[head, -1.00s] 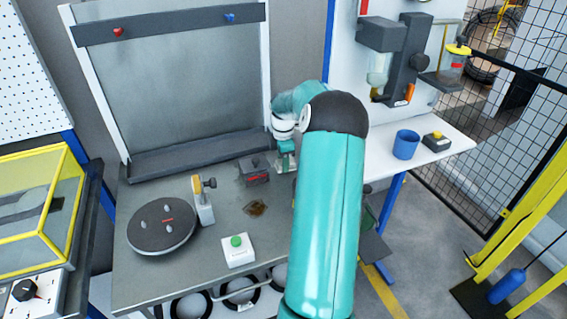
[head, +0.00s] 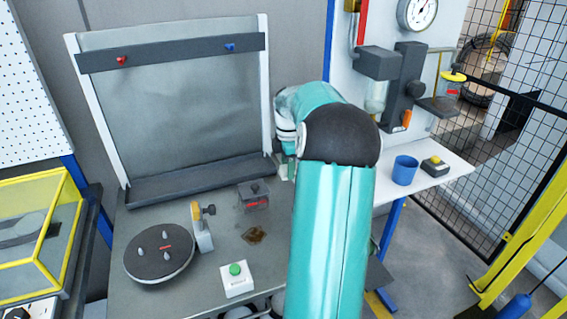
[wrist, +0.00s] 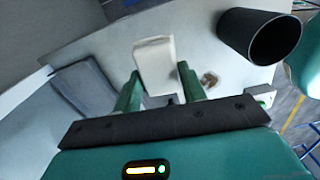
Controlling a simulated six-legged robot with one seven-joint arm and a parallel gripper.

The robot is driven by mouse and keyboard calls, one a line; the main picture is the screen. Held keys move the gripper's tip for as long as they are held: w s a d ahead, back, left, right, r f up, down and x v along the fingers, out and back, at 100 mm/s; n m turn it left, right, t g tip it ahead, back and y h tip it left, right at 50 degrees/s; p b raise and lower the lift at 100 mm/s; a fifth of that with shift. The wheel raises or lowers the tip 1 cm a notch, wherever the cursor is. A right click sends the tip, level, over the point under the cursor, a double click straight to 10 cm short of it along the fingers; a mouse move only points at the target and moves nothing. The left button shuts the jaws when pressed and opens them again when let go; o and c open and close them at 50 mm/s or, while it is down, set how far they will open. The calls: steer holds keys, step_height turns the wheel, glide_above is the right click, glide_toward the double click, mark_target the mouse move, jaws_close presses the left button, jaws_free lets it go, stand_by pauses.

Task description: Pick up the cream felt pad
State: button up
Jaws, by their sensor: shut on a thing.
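The cream felt pad (wrist: 154,65) is a pale, flat, roughly rectangular piece between the two green fingers of my gripper (wrist: 158,88) in the wrist view. My gripper is shut on its near end, and the pad's far end sticks out beyond the fingertips. In the head view my teal arm covers almost all of the gripper; only a small pale patch shows beside the arm at the bench's right rear. I cannot tell from there how high the pad is held.
A blue cup (head: 405,170) stands on the white side table.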

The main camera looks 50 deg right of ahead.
steer(key=s+a, duration=0.6)
steer(key=s, duration=0.6)
steer(key=s+a, duration=0.6)
steer(key=s, duration=0.6)
steer(key=shift+s+a, duration=0.35)
steer(key=shift+s, duration=0.05)
steer(key=shift+o, duration=0.7)
steer(key=shift+c, duration=0.3)
steer(key=shift+w, duration=0.15)
